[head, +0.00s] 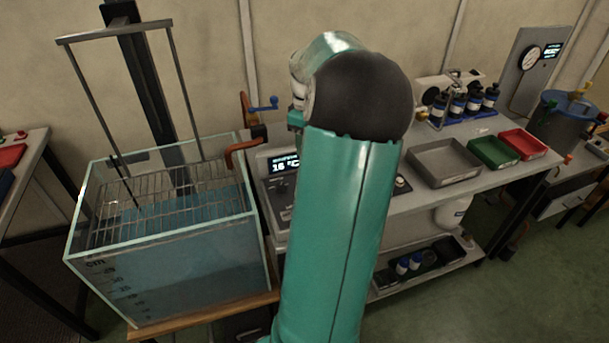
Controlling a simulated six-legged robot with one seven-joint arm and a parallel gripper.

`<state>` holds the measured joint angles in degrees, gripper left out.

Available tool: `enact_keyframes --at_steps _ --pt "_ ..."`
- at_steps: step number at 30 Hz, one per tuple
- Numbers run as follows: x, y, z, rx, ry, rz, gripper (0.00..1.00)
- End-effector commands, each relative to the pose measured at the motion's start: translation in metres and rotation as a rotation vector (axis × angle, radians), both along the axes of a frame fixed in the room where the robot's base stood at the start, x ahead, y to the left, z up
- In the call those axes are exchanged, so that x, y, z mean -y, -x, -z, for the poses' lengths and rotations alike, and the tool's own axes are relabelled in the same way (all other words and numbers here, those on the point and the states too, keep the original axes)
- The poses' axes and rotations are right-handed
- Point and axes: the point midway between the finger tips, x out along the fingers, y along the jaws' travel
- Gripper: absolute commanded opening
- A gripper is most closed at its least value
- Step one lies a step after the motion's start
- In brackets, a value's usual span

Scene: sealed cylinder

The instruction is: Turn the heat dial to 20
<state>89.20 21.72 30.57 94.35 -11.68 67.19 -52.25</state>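A control unit (273,185) stands just right of the glass water tank, and its lit display (284,164) appears to read 16 °C. Small dark controls (284,191) show on its face below the display. They are too small for me to tell which is the heat dial or where it points. My own teal arm rises through the middle of the view and hides the right side of the unit. My gripper does not show; the far end of my arm is hidden behind its dark rounded joint.
The glass tank (165,238) holds water and a wire rack (160,200). A red-orange hooked pipe (241,149) and a blue-handled valve (264,104) are near the unit. Grey (444,164), green (493,152) and red (523,144) trays lie on the bench at right.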

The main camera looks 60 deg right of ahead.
Motion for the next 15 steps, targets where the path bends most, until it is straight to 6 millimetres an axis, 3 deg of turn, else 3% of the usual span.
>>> enact_keyframes --at_steps 15 --pt "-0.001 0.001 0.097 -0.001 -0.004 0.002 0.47"
